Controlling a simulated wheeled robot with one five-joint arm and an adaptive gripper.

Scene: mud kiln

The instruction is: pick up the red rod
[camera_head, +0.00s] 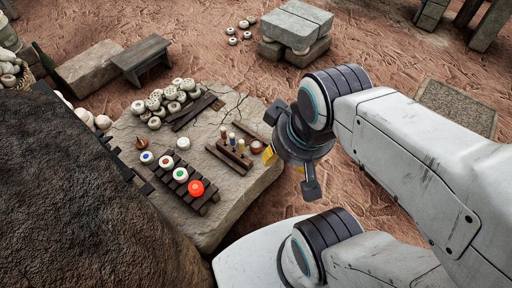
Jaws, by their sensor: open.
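A wooden rack (236,160) on the flat stone slab holds small upright rods (232,139) with coloured tops. They are too small for me to tell which one is red. A bright red-orange round piece (196,188) lies on a slatted wooden stand at the front of the slab; I cannot tell whether it is part of a rod. My gripper (289,172) is open and empty, to the right of the rack near the slab's right edge. It has one yellow-marked finger and one dark finger. The two fingers are apart from the rods.
The stone slab (225,213) also bears white round pieces with coloured centres, a cluster of pale pots (165,100) and a reddish small pot (256,147). A large dark rock (70,200) stands at left. Stacked stone blocks (297,25) and a wooden bench (140,55) stand behind.

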